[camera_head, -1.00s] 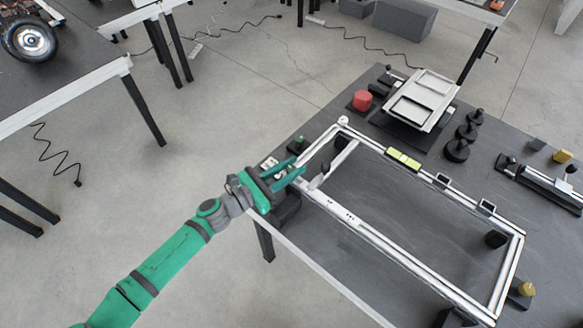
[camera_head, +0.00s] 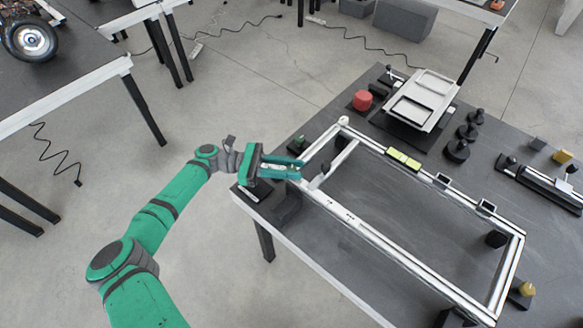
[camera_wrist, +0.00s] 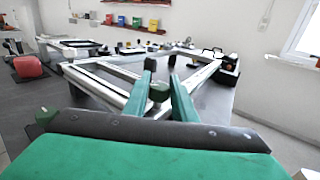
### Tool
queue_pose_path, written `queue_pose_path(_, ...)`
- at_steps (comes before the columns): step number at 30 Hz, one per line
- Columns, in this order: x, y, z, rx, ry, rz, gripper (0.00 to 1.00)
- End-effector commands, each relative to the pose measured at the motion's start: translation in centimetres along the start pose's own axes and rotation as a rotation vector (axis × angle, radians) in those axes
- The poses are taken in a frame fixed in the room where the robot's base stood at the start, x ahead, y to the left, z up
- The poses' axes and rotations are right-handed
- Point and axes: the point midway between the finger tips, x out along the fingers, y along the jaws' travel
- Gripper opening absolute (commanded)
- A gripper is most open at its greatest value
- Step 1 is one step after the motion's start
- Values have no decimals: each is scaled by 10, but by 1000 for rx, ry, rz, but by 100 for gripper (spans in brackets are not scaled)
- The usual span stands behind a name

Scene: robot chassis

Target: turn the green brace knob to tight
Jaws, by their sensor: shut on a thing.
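A silver rectangular frame (camera_head: 375,236) with a short cross brace (camera_head: 340,155) at its left end lies on the dark table. My gripper (camera_head: 300,169) reaches in from the left, with its two green fingers at the left end of the frame. In the wrist view my gripper (camera_wrist: 165,84) is closed about a small dark green knob (camera_wrist: 158,92) between the fingers. The fingers hide the knob in the head view. How far the knob is turned cannot be told.
A green-topped block (camera_head: 298,143) stands just behind my fingers. A red knob (camera_head: 362,100) and a silver tilted plate (camera_head: 422,100) are at the back. Several black knobs (camera_head: 457,150) stand to the right. A dark block (camera_head: 286,205) sits at the table's near left edge.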

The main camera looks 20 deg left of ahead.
Motion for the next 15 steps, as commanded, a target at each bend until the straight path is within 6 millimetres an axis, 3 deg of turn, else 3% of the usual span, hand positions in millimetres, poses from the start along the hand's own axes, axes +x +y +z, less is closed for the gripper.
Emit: queue_pose_path(15,1,-1,-3,-1,3,-55,2)
